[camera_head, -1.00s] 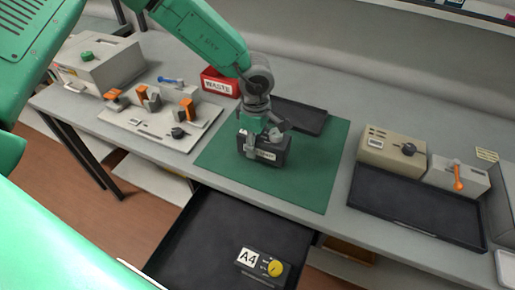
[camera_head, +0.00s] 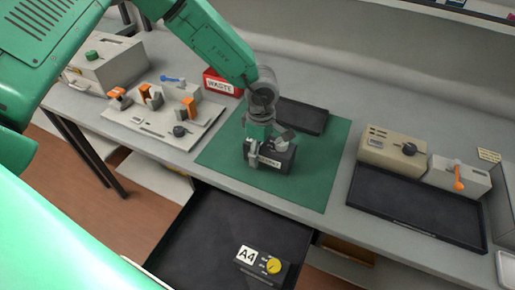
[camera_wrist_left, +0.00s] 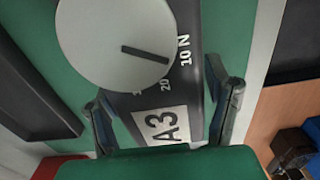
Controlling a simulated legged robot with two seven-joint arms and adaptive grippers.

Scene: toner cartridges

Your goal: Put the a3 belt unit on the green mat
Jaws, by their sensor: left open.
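The A3 belt unit is a dark block (camera_head: 276,158) on the green mat (camera_head: 320,165), a little left of the mat's middle. In the left wrist view its white A3 label (camera_wrist_left: 160,124) and a large round grey knob (camera_wrist_left: 112,42) show. My left gripper (camera_head: 263,150) is down at the unit. In the left wrist view my left gripper (camera_wrist_left: 168,108) is open, with one finger on each side of the unit. The gripper hides part of the unit in the head view. My right gripper is not in view.
An open black drawer (camera_head: 200,235) below the table front holds an A4 unit (camera_head: 262,264). A black tray (camera_head: 303,116) lies at the mat's back edge beside a red WASTE box (camera_head: 222,82). A beige box (camera_head: 390,147) and a larger black tray (camera_head: 415,205) stand right.

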